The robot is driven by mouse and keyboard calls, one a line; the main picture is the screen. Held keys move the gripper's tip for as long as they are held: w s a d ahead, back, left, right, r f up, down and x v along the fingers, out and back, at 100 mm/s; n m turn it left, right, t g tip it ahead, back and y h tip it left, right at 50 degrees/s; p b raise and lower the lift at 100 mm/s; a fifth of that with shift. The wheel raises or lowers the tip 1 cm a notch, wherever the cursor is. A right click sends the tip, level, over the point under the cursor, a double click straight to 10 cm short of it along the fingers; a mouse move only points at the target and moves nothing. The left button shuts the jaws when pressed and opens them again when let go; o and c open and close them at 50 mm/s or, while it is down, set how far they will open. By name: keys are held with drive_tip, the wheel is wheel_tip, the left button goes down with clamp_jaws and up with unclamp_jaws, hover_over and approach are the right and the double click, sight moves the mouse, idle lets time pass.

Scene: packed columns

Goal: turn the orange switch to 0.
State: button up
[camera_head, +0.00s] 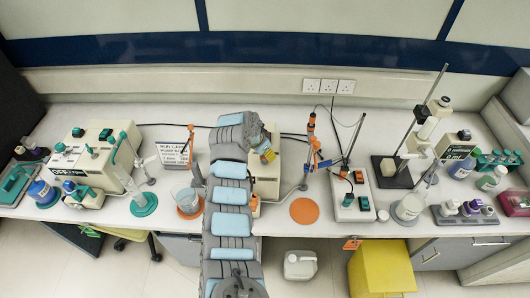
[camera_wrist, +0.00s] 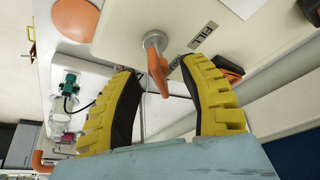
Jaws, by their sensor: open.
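The orange switch (camera_wrist: 157,72) is a flat lever on a round silver shaft, on the face of a cream box (camera_wrist: 118,32) in the wrist view. A label with dark letters (camera_wrist: 203,38) lies just right of it. My gripper (camera_wrist: 160,70) is open, with one yellow finger on each side of the lever and gaps between. I cannot tell whether the fingertips touch the box. In the head view my gripper (camera_head: 268,153) is at the cream box (camera_head: 268,182), and my arm hides part of the box and the switch.
Several devices line the bench. Left of my arm stand a sign (camera_head: 172,153) and a beaker (camera_head: 188,201) on an orange disc. To the right are a bare orange disc (camera_head: 304,210) and a clamp stand (camera_head: 354,145). Cables run behind the box.

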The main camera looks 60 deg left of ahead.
clamp_jaws()
